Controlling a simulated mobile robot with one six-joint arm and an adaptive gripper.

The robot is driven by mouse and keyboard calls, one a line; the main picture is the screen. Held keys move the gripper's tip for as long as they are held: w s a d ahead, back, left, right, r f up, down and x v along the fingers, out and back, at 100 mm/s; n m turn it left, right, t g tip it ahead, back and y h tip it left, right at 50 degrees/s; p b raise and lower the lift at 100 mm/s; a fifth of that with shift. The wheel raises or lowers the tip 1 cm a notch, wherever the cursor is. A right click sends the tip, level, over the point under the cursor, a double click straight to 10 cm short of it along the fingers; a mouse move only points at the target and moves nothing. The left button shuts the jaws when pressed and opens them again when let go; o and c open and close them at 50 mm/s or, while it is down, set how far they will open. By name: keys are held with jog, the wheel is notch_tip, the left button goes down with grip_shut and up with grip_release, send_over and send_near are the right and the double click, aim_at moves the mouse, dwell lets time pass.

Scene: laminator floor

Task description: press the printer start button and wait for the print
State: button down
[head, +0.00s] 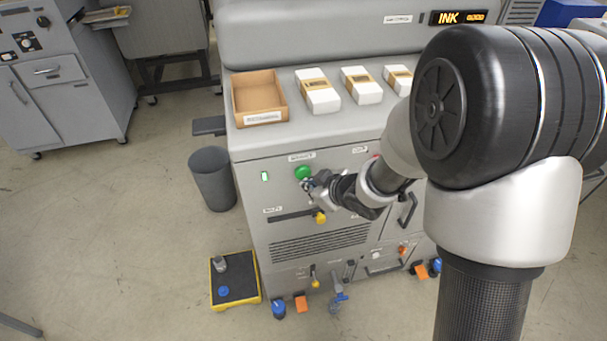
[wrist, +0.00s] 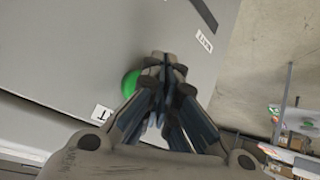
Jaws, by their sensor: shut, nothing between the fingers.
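The printer (head: 240,142) is a large grey machine with a lit "INK" display (head: 459,17) at its upper right. A round green button (head: 302,172) is on its front panel, under a small label. The button also shows in the wrist view (wrist: 130,83), partly hidden behind my fingers. My gripper (head: 308,186) is shut and empty, with its fingertips at the panel right beside the green button. In the wrist view my fingertips (wrist: 165,62) overlap the button's right side. I cannot tell whether they touch it.
An open cardboard tray (head: 236,98) and several white packs (head: 318,92) lie on the printer's top ledge. A dark bin (head: 213,182) and a yellow-edged black platform (head: 236,291) stand at its left. Levers and a yellow-ended handle (head: 320,217) stick out below.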

jog(key=shift+w, duration=0.1)
jog(key=shift+w+a, duration=0.1)
jog(key=shift+w, duration=0.2)
jog(key=shift+w+a+p, duration=0.15)
jog(key=shift+w+p, duration=0.35)
jog(key=shift+w, duration=0.05)
dwell(0.8)
jog(key=shift+s, duration=0.1)
jog(key=shift+s+d+b, duration=0.25)
jog(key=shift+s+b, duration=0.05)
jog(key=shift+s, duration=0.55)
jog(key=shift+s+d+b, duration=0.2)
jog(key=shift+s+d, duration=0.05)
jog(key=shift+s, duration=0.55)
jog(key=shift+s+d+b, duration=0.15)
jog(key=shift+s+d, duration=0.05)
jog(key=shift+s, duration=0.6)
jog(key=shift+s+d+b, duration=0.2)
jog(key=shift+s+d, duration=0.05)
jog(key=shift+s, duration=0.55)
